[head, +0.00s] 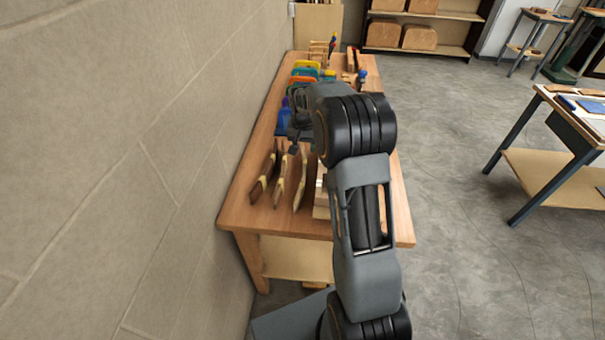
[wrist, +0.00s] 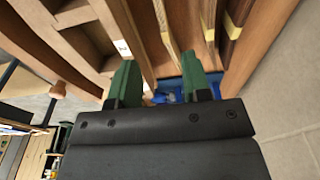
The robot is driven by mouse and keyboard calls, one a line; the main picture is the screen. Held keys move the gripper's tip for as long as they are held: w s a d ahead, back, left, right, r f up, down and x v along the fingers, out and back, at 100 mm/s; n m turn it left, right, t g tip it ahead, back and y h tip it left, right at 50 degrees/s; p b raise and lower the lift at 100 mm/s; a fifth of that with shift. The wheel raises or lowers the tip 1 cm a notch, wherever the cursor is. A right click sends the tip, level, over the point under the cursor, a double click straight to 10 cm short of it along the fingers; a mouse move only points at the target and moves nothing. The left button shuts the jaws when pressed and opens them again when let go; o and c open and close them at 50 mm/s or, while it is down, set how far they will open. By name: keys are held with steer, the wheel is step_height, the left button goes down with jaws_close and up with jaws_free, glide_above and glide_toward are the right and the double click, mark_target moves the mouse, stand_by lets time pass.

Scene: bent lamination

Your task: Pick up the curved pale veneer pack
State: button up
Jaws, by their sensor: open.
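Several curved wood strips stand side by side at the near left of the workbench. The palest, which looks like the curved pale veneer pack (head: 300,180), is the rightmost of them in the head view. In the wrist view the pack (wrist: 165,30) rises beyond the gap between my fingers. My gripper (wrist: 159,68) has green fingers, spread apart with nothing held between them. In the head view my gripper (head: 300,135) is partly hidden by my arm, above the bench behind the strips.
Darker curved strips (head: 263,175) stand beside the pack, towards the block wall (head: 120,150) on the left. A pale wooden block (head: 320,199) is to the right, partly hidden by my arm. Coloured clamps (head: 303,73) and blue items stand farther back on the bench (head: 400,215).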

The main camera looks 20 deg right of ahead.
steer(key=p, duration=0.1)
glide_above(304, 169)
steer(key=f, duration=0.6)
steer(key=shift+s+a, duration=0.15)
steer(key=shift+s, duration=0.25)
steer(key=shift+w+f+p, duration=0.15)
steer(key=shift+f+p, duration=0.4)
steer(key=shift+f, duration=0.75)
steer(key=shift+w+f+p, duration=0.15)
steer(key=shift+f+p, duration=0.4)
steer(key=shift+f, duration=0.75)
jaws_close()
